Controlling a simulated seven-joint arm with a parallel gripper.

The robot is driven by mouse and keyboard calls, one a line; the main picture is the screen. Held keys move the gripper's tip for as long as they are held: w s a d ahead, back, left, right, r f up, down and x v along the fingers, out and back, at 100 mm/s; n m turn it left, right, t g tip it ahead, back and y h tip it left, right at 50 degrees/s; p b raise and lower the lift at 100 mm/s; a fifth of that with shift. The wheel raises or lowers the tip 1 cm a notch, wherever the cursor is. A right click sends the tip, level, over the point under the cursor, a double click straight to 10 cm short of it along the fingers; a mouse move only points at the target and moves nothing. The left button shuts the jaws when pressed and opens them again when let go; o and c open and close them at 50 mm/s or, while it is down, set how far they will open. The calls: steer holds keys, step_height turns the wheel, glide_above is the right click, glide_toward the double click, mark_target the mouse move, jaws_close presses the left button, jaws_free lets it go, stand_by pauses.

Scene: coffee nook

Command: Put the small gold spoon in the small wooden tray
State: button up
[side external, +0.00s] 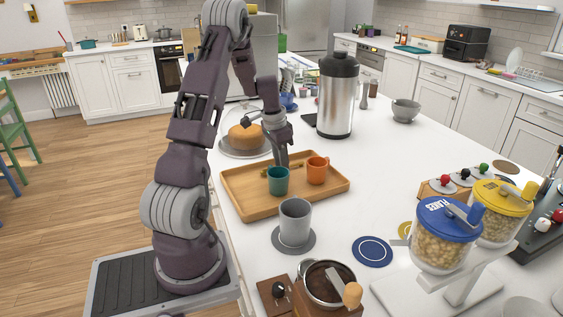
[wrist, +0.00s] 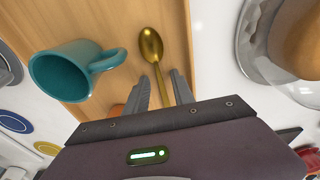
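The small gold spoon (wrist: 152,44) shows in the wrist view, bowl pointing away from my gripper, over the wooden tray's floor. It appears to lie on the tray. The wooden tray (side external: 244,207) is in the middle of the side view; its floor also shows in the wrist view (wrist: 112,22). My gripper (wrist: 162,78) is low over the tray, fingers apart on both sides of the spoon's handle, with gaps visible. In the side view my gripper (side external: 283,163) reaches down behind the teal mug; a bit of the spoon (side external: 297,163) shows to its right.
A teal mug (side external: 278,182) and an orange mug (side external: 317,171) stand in the tray. A cake under a glass dome (side external: 245,137) is close behind. A grey mug (side external: 295,220) stands in front, a steel flask (side external: 337,100) behind right.

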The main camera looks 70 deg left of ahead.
step_height(320, 180, up, 12)
steer(key=s+f, duration=0.1)
steer(key=s, duration=0.1)
steer(key=w+d+r, duration=0.3)
steer(key=d+r, duration=0.4)
steer(key=d, duration=0.5)
steer(key=s+d+r+t, duration=0.1)
steer(key=s+d+r, duration=0.15)
steer(key=d, duration=0.55)
steer(key=s+d+m+t, duration=0.1)
steer(key=s+d+t, duration=0.1)
steer(key=s+d, duration=1.1)
steer(key=d, duration=0.3)
steer(key=shift+s+d+f+t, duration=0.2)
steer(key=shift+d+f+t, duration=0.05)
steer(key=shift+f+t, duration=0.15)
